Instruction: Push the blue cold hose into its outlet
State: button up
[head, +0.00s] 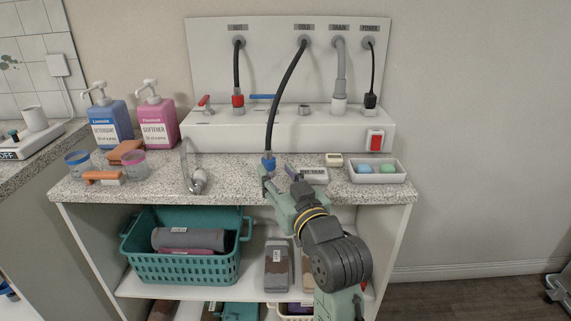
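The cold hose (287,84) is black and hangs from the COLD port on the back panel. It curves down over the front of the white ledge to a blue end (268,161). My gripper (269,171) is at this blue end, above the counter's front edge, and appears shut on it; the fingers partly hide the contact. A short grey metal outlet (304,110) stands open on the ledge under the COLD label, behind and right of the blue end. A blue lever (262,97) lies left of it, partly crossed by the hose.
The hot hose (237,68) with a red end, grey drain hose (340,70) and power plug (370,98) stand along the ledge.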

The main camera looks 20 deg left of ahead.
aim_at(269, 152)
jog(key=x, duration=0.2)
jog(key=p+x, duration=0.1)
jog(key=x, duration=0.1)
jog(key=shift+w+f, duration=0.2)
jog(key=shift+w, duration=0.3)
jog(key=w, duration=0.1)
jog(key=w+a+p, duration=0.1)
jog(key=w+a+r+p, duration=0.1)
jog(key=w, duration=0.1)
jog(key=shift+a, duration=0.15)
jog(key=shift+w+a, duration=0.3)
jog(key=shift+w, duration=0.25)
jog(key=shift+c, duration=0.5)
grip_shut()
